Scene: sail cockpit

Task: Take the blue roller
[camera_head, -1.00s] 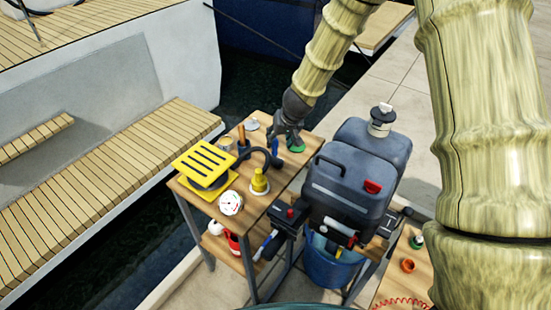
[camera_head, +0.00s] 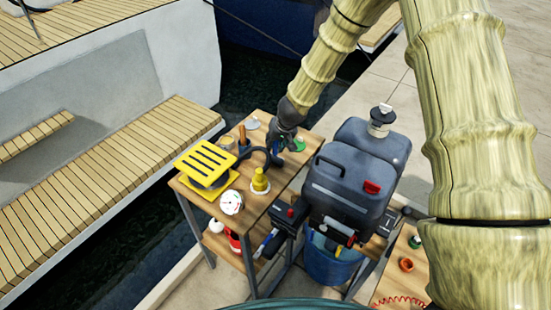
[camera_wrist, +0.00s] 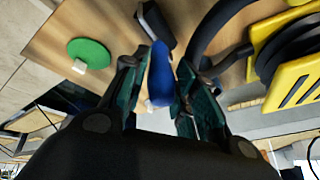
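The blue roller (camera_wrist: 161,75) shows in the wrist view as a rounded blue handle standing up from the wooden table top, with a pale part at its lower end in the picture. My gripper (camera_wrist: 158,92) is open, with one dark finger on each side of the roller; a narrow gap shows on its left, and I cannot tell whether the right finger touches it. In the head view my gripper (camera_head: 281,146) is low over the back right of the wooden table (camera_head: 238,225) and mostly hides the roller.
A green disc (camera_wrist: 90,53) lies beside the gripper. A curved black hose (camera_head: 262,152), a yellow grille (camera_head: 206,158), a yellow cone (camera_head: 260,180) and a white gauge (camera_head: 231,202) stand nearby. A large dark canister (camera_head: 345,190) stands close on the right.

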